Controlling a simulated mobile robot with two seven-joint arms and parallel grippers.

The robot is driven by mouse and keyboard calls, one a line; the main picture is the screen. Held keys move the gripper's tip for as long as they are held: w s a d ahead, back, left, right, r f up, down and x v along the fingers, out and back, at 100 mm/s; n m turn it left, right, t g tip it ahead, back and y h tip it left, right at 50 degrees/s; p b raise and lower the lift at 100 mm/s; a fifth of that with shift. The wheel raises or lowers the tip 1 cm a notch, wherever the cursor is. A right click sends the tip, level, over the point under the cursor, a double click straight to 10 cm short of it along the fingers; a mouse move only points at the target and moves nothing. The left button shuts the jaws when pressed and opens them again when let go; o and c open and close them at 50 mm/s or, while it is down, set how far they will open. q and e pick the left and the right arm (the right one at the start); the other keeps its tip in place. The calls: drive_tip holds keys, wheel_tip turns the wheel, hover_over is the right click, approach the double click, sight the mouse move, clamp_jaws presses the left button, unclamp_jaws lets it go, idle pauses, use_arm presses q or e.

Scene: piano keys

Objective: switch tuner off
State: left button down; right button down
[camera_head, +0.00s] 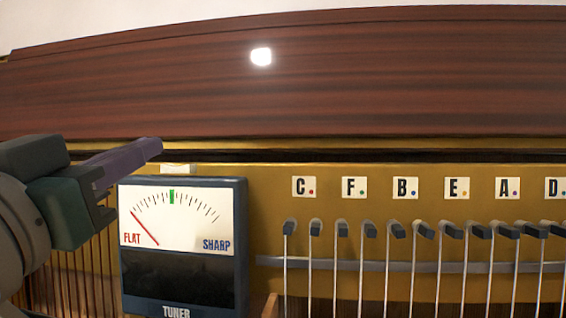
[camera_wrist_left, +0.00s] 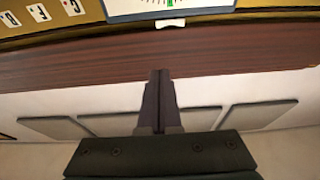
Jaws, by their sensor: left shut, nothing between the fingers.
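The tuner (camera_head: 183,280) is a dark blue box with a white dial marked FLAT and SHARP. Its red needle lies on the FLAT side, left of the green centre mark. A small white switch (camera_head: 178,169) sits on the tuner's top edge; it also shows in the left wrist view (camera_wrist_left: 170,23). My left gripper (camera_head: 157,147) is shut and empty, its fingertips just up and left of the switch in the head view. In the left wrist view the fingertips (camera_wrist_left: 160,74) point toward the switch with a visible gap. My right gripper is not in view.
A dark wooden panel (camera_head: 300,95) spans the back above a gold plate (camera_head: 265,220). Note labels (camera_head: 355,188) and a row of dark-tipped levers (camera_head: 420,231) stand right of the tuner. Strings (camera_head: 75,280) run at the left.

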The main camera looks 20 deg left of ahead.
use_arm(q)
wheel_tip(320, 180, up, 3)
hover_over(179, 169)
drive_tip(key=s+d, duration=0.1)
drive_tip(key=d, duration=0.1)
drive_tip(key=f, duration=0.4)
drive_tip(key=shift+w+a, duration=0.15)
drive_tip(key=shift+a, duration=0.05)
